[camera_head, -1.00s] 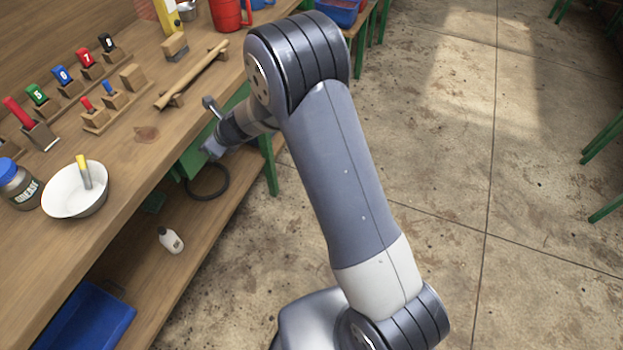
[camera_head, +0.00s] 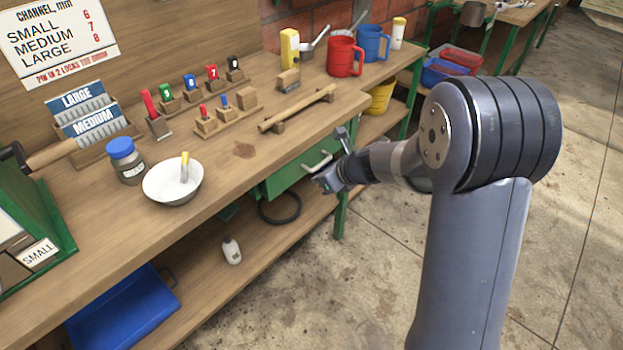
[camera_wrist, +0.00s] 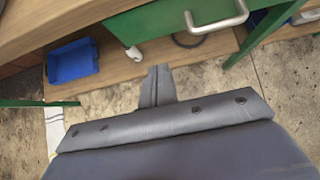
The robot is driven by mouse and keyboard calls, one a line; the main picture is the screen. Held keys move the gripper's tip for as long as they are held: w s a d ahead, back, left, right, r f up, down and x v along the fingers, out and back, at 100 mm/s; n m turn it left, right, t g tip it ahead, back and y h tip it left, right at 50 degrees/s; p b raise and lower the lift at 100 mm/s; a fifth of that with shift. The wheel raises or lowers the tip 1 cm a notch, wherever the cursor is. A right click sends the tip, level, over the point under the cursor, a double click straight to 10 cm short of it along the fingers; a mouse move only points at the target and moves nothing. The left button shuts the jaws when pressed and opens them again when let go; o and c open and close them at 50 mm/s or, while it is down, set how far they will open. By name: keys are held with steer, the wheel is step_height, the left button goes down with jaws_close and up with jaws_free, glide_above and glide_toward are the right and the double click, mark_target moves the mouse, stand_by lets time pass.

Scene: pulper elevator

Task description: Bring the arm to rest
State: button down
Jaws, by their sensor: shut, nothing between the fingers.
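My gripper (camera_head: 328,179) is at the end of my folded arm, in front of the bench and close to the green drawer (camera_head: 289,172) with its metal handle. In the wrist view my gripper's fingers (camera_wrist: 158,72) are together with nothing between them. The drawer front also shows at the top of the wrist view (camera_wrist: 165,20), with the handle (camera_wrist: 217,17) ahead and to the right. In the head view my gripper appears just beside the handle; I cannot tell the exact gap.
The wooden bench (camera_head: 225,185) carries a white bowl (camera_head: 160,190), a grease jar (camera_head: 126,160), numbered gauges and red and blue mugs. The lower shelf holds a blue tray (camera_head: 120,315), a white bottle (camera_head: 231,250) and a black ring (camera_head: 280,208). The concrete floor (camera_head: 385,265) to the right is clear.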

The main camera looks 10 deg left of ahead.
steer(key=shift+v, duration=0.8)
steer(key=shift+f, duration=0.1)
